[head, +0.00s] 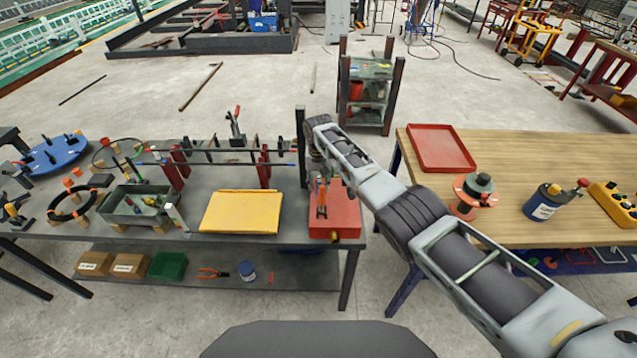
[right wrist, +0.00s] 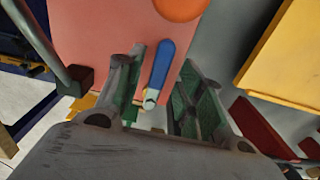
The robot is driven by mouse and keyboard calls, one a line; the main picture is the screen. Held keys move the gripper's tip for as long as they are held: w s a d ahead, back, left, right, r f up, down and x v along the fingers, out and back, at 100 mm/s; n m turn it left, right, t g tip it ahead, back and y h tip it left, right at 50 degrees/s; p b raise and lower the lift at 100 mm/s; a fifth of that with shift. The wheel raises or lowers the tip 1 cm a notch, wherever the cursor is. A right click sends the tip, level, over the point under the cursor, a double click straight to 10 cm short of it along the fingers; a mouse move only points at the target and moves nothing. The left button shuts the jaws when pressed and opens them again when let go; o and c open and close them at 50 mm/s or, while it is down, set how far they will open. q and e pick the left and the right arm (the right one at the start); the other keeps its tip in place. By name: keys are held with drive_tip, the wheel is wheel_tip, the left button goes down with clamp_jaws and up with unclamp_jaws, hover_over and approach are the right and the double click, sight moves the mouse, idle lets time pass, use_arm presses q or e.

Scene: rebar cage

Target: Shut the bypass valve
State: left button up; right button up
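A red box (head: 346,222) sits at the right end of the grey bench, and its red face (right wrist: 100,35) fills much of the right wrist view. A small lever with a blue grip (right wrist: 162,63) and a pale metal end is in front of that face; I take it for the bypass valve's handle. My right gripper (right wrist: 160,85) is open, with one green-padded finger on each side of the lever. Contact with the lever cannot be made out. In the head view my right gripper (head: 321,190) is over the red box and hides part of it. My left gripper is out of view.
An orange round part (right wrist: 181,6) is just beyond the lever. A yellow panel (head: 240,212) lies left of the red box. A dark upright post (head: 302,140) stands behind the box. The wooden table (head: 540,160) is to the right, across a gap.

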sight(319, 186)
wheel_tip(319, 186, up, 12)
idle(0.8)
drive_tip(key=shift+f, duration=0.1)
idle(0.4)
